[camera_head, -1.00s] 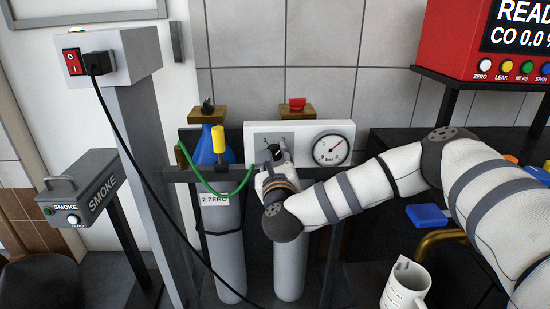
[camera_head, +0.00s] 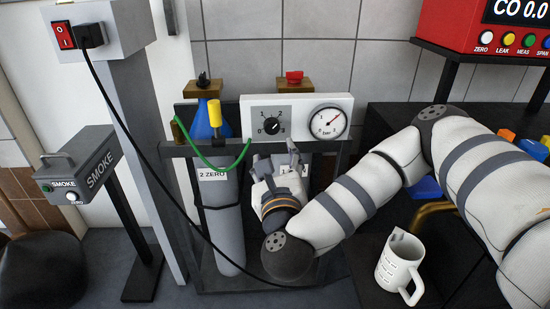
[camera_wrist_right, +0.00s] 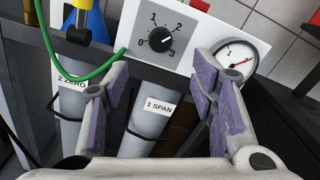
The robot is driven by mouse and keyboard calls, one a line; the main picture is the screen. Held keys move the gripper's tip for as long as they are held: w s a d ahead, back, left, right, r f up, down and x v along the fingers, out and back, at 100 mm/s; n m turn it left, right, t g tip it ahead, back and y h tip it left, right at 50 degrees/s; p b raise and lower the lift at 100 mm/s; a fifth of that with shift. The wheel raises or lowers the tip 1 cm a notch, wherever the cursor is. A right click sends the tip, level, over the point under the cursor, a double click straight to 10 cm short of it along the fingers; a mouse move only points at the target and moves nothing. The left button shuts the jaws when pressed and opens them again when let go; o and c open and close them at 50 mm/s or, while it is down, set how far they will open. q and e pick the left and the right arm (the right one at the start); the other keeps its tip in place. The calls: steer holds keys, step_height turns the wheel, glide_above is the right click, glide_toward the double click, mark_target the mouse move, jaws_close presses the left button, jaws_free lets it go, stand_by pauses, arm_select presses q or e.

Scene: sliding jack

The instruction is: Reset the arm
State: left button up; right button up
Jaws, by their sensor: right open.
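My right arm, white with grey bands, comes in from the right in the head view. Its gripper (camera_head: 279,161) is below the white regulator panel, in front of the second gas cylinder. In the right wrist view the gripper (camera_wrist_right: 160,98) has its two purple-padded fingers wide apart, with nothing between them. The black knob (camera_head: 272,126) on the panel (camera_head: 298,102) is clear of the fingers; it also shows in the wrist view (camera_wrist_right: 161,40). The knob has marks 0 to 3 around it. A round gauge (camera_head: 328,122) sits right of it. My left gripper is not seen.
The 2 ZERO cylinder (camera_head: 222,222) and the 1 SPAN cylinder (camera_wrist_right: 150,122) stand in a dark rack. A green hose (camera_head: 205,165) and black cable hang near it. A white jug (camera_head: 395,268) stands below my forearm. A SMOKE box (camera_head: 78,165) is at left.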

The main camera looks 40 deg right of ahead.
stand_by(0.4)
steer(key=s+a+f+n+g+y+p, duration=0.3)
steer(key=s+a+f+n+g+y, duration=0.4)
steer(key=s+a+f+n+y, duration=0.9)
steer(key=s+f+n+g+h+p, duration=0.2)
steer(key=s+f+n+g+h, duration=0.35)
steer(key=s+n, duration=0.95)
arm_select(q)
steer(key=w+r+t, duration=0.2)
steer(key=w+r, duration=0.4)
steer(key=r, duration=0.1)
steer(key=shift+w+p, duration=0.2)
steer(key=shift+p, duration=0.25)
arm_select(e)
steer(key=s+d+n+g+h, duration=0.1)
steer(key=s+d+n+g, duration=0.4)
steer(key=s+d, duration=0.3)
steer(key=s+n, duration=0.1)
steer(key=s, duration=0.3)
steer(key=shift+d+f+n, duration=0.2)
steer(key=shift+f+n, duration=0.2)
